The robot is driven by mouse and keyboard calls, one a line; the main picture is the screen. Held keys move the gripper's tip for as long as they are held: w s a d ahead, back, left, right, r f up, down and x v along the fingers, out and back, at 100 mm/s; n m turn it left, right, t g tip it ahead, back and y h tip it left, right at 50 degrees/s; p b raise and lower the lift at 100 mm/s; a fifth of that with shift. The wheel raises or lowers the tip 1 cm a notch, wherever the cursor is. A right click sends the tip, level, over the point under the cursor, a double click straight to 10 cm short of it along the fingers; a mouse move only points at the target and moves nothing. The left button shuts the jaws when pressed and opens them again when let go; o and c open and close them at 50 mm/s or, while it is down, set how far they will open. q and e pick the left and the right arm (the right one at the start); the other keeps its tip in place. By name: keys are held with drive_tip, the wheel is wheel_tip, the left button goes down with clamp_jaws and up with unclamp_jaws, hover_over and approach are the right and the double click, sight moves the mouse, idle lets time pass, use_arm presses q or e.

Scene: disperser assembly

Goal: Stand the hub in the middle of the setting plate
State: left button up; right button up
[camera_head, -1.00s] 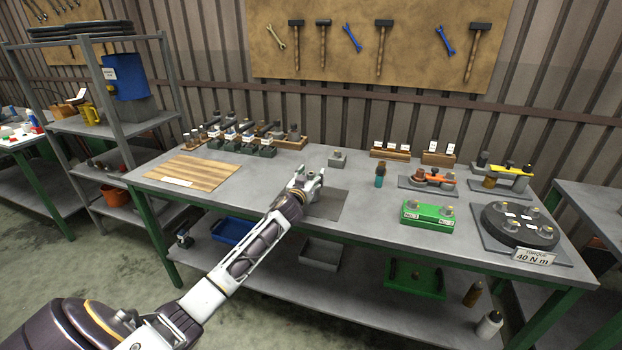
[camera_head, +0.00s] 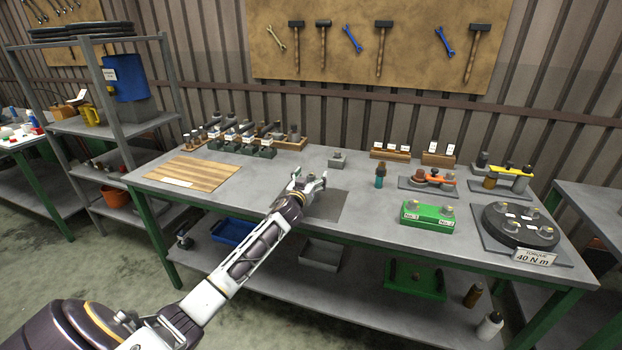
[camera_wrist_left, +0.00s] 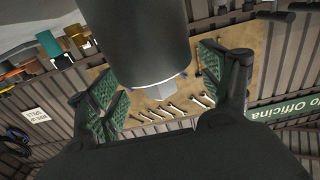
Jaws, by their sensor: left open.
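The dark grey square plate (camera_head: 328,206), which I take as the setting plate, lies flat near the table's front edge. My left gripper (camera_head: 312,183) is low over its left side and partly covers it. In the left wrist view a large dark grey cylinder (camera_wrist_left: 140,35), probably the hub, with a lighter faceted end (camera_wrist_left: 162,89), lies between the open green-padded fingers (camera_wrist_left: 165,88). I cannot tell whether the pads touch it. In the head view the hub is not clear, being tiny or hidden at the gripper. My right gripper is not in view.
A small grey block (camera_head: 338,160) stands behind the plate. A teal-handled tool (camera_head: 380,176) and a green box (camera_head: 427,216) are to the right. A wooden board (camera_head: 190,173) lies to the left, with racks of parts (camera_head: 243,146) behind. The table between board and plate is clear.

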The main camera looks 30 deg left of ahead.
use_arm(q)
drive_tip(key=shift+s+r, duration=0.1)
drive_tip(key=v, duration=1.1)
drive_tip(key=shift+s+d, duration=0.2)
drive_tip(key=shift+s, duration=0.2)
idle(0.4)
